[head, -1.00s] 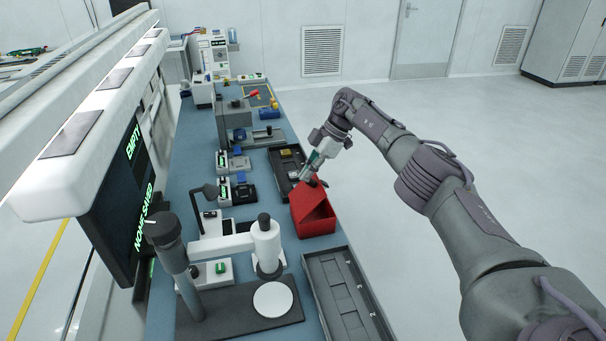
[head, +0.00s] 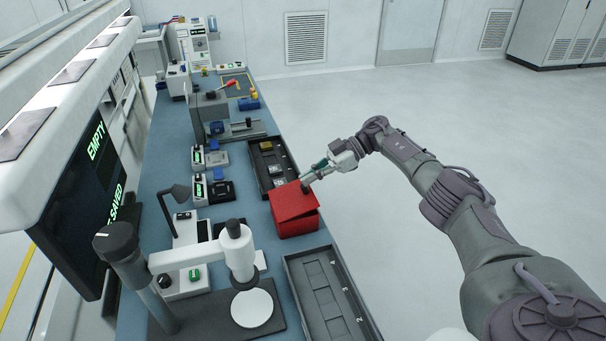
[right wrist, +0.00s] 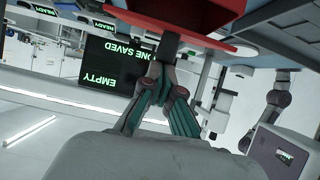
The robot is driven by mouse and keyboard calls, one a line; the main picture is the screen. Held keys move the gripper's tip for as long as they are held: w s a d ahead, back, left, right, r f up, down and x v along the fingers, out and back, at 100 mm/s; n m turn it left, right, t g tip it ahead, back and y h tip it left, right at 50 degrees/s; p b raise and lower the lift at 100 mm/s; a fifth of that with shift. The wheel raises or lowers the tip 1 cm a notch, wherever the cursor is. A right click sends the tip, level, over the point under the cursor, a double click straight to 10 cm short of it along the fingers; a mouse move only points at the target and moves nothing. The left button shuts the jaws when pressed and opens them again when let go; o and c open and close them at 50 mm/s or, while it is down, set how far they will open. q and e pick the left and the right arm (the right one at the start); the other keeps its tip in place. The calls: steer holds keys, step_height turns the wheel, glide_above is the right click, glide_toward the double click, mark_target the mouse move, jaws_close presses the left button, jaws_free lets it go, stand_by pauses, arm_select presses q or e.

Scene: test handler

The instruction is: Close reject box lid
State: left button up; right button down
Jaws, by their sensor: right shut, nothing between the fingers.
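The red reject box (head: 298,228) stands on the bench edge, between two dark trays. Its red lid (head: 290,203) lies over the top, nearly flat, with a thin dark gap seeming to show along the near side. My right gripper (head: 306,188) is shut and empty, its tips at the lid's far right corner, touching or very close. In the right wrist view the shut fingertips (right wrist: 170,45) reach up to the red box (right wrist: 190,14), which fills the top; the exact contact is hidden. My left gripper is not in view.
A dark tray (head: 291,157) with small parts lies behind the box, and a slotted tray (head: 293,268) lies in front. A microscope-like stand (head: 205,252) is at the near left. Screens (head: 85,195) line the left side. Open floor lies right of the bench.

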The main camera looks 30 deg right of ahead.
steer(key=f+b, duration=0.1)
steer(key=b, duration=0.1)
steer(key=d+f+y+b, duration=0.1)
steer(key=f+b, duration=0.1)
steer(key=shift+s+d+t, duration=0.2)
steer(key=shift+t, duration=0.1)
steer(key=shift+r, duration=0.35)
step_height(320, 180, up, 10)
glide_above(308, 187)
steer(key=d, duration=0.2)
steer(key=shift+f, duration=0.1)
